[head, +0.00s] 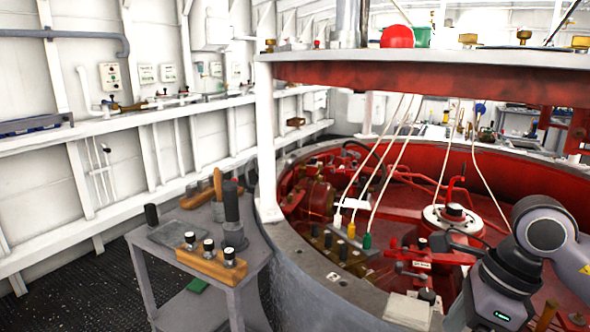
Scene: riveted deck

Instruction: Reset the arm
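My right arm (520,262) comes in at the lower right, bent at a round grey joint. A dark link with a small green light runs down from the joint toward the bottom edge. I cannot make out any gripper fingers on it. My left arm and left gripper are not in view.
A grey side table (170,238) at the lower left holds a wooden block (205,262) with several black-topped pegs, and a dark cylinder (232,215). A large round tub (300,270) with red machinery fills the middle and right. A red-edged overhead beam (420,78) crosses above it. Dark floor shows at left.

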